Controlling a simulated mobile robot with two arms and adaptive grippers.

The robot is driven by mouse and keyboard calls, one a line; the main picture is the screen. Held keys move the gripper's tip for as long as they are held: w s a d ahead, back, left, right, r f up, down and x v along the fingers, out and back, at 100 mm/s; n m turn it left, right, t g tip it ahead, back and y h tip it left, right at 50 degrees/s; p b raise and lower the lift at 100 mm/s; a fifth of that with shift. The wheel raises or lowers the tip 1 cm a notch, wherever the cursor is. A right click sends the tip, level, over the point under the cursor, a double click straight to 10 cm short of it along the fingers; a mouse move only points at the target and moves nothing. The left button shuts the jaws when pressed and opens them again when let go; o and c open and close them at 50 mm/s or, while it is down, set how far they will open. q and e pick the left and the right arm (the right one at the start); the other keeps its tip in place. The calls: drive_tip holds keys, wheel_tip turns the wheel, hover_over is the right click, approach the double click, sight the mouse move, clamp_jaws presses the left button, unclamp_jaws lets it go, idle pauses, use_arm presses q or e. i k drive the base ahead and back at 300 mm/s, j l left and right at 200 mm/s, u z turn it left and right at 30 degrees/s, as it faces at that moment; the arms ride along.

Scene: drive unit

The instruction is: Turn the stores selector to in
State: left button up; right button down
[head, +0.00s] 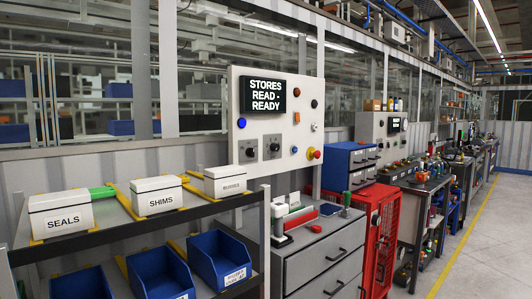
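Below the display are two dark rotary selectors on square plates, a left selector (250,152) and a right selector (274,147). Their labels and pointer positions are too small to read, so I cannot tell which is the stores selector. Neither of my grippers is in view.
The panel also has a blue button (242,122), an orange button (297,117) and a red-and-yellow stop button (314,154). In front stand a shelf with a SEALS box (60,214), blue bins (219,258) and a grey drawer cabinet (325,255). The aisle floor at right is clear.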

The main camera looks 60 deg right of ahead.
sight(250, 152)
drive_tip(key=z, duration=1.8)
drive_tip(key=i+l+u, duration=0.15)
drive_tip(key=i, duration=0.15)
drive_tip(key=i+l+u, duration=0.15)
drive_tip(key=i+l, duration=0.1)
drive_tip(key=i, duration=0.1)
